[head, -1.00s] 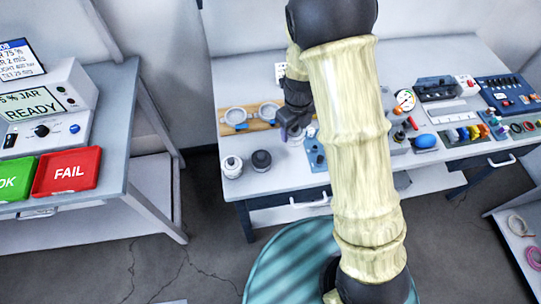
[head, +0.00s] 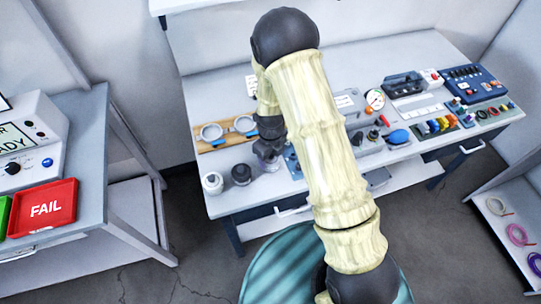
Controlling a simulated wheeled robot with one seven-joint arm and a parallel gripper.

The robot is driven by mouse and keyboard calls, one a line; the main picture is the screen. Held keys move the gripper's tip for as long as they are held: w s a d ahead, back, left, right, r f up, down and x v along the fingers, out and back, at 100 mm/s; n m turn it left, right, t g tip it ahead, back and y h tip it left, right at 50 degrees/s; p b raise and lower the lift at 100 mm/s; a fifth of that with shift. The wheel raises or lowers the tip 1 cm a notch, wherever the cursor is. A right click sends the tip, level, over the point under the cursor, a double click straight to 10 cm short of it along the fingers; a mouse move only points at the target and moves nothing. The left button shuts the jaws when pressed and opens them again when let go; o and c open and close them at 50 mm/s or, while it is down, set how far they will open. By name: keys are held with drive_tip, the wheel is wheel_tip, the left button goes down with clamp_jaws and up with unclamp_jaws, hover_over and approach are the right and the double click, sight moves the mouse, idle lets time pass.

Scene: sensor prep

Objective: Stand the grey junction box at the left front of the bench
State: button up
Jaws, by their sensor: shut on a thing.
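My gripper (head: 268,151) is over the left front part of the bench (head: 225,205), low over its top, pointing down. It is shut on a small light grey, rounded thing, which I take for the grey junction box (head: 272,164). The fingers hide much of it, and I cannot tell whether its base touches the bench. Just left of it stand a dark grey round housing (head: 241,175) and, nearer the bench's left end, a white one (head: 212,184), both upright.
A wooden board with two rings (head: 213,132) lies behind the housings. A blue plate (head: 292,165) lies right of my gripper, partly behind my arm. Gauges, tools and a dark blue panel (head: 470,83) fill the right side. A side table with a red FAIL tray (head: 45,209) is at left.

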drive_tip(key=shift+f, duration=0.15)
drive_tip(key=shift+f, duration=0.1)
drive_tip(key=shift+f, duration=0.1)
drive_tip(key=o, duration=1)
drive_tip(key=shift+o, duration=0.2)
wheel_tip(320, 180, up, 12)
drive_tip(key=b, duration=0.1)
drive_tip(key=shift+r, duration=0.2)
